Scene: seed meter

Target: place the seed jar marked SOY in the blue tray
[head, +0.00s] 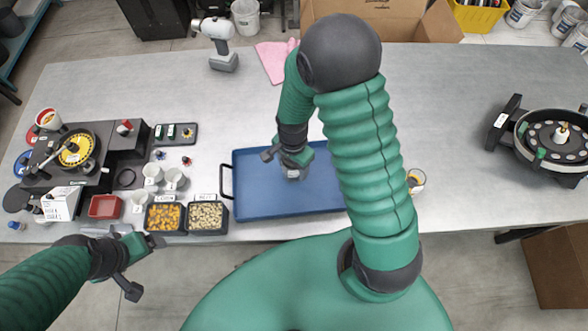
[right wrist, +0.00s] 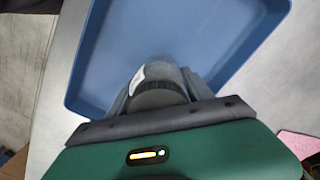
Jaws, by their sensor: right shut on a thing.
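The blue tray (head: 265,205) lies flat near the front middle of the table, with a black handle at its left end. My right gripper (head: 290,160) is over the tray, shut on a small jar (head: 294,174). In the right wrist view the jar (right wrist: 158,88) shows a dark grey round end and a white label patch between the fingers (right wrist: 155,97). Its marking cannot be read, and I cannot tell whether it touches the tray floor. My left gripper (head: 143,266) is open and empty in front of the table's front left edge.
Another jar (head: 415,181) with yellow contents stands right of the tray, partly hidden by my right arm. Left of the tray are bins of corn (head: 164,216) and soy seeds (head: 207,216), white cups (head: 173,179) and a seed meter (head: 75,150). A drill (head: 218,42) stands behind.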

